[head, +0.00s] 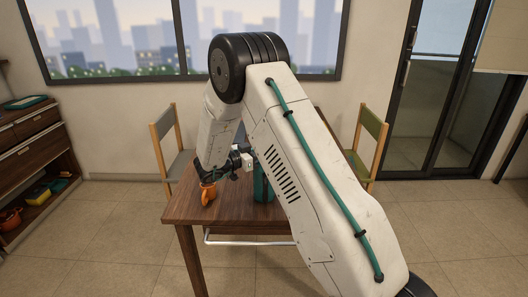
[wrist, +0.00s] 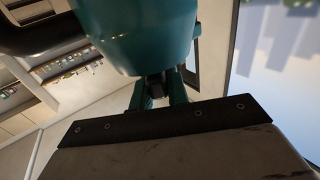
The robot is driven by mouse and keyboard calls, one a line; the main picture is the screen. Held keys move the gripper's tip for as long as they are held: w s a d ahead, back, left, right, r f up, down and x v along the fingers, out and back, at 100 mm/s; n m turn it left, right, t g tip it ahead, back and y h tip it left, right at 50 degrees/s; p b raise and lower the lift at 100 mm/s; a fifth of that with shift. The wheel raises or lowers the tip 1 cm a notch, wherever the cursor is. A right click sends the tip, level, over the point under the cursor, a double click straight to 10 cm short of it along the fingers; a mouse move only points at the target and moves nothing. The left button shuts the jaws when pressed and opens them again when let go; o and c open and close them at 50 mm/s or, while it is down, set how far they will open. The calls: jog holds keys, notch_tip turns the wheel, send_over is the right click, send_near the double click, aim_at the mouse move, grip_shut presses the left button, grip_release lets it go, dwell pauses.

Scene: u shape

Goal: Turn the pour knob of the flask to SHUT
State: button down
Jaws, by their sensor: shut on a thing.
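The teal flask (head: 262,187) stands on the table, partly hidden behind my arm in the head view. In the wrist view the flask (wrist: 140,30) fills the top middle, with a dark curved handle (wrist: 40,38) at its left. My gripper (wrist: 157,88) has its two teal fingers closed on a small dark piece at the flask, which looks like the pour knob (wrist: 155,84). The knob is mostly hidden between the fingers, and its setting cannot be read. In the head view my gripper (head: 240,163) is small and dark beside the flask.
An orange cup or jug (head: 207,193) stands on the wooden table (head: 225,212) left of the flask. Chairs stand behind the table at left (head: 173,145) and right (head: 366,143). A shelf unit (head: 35,150) is at the far left. The floor in front is clear.

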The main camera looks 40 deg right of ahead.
jog(key=shift+d+m+g+y, duration=0.1)
jog(key=shift+m+g+y, duration=0.25)
jog(key=shift+m+g, duration=0.9)
jog(key=shift+m+g+y, duration=0.35)
jog(key=shift+m+g, duration=0.4)
jog(key=shift+g, duration=1.3)
jog(key=c, duration=1.4)
grip_release()
jog(key=shift+o, duration=0.2)
jog(key=v, duration=0.8)
jog(key=shift+r, duration=0.1)
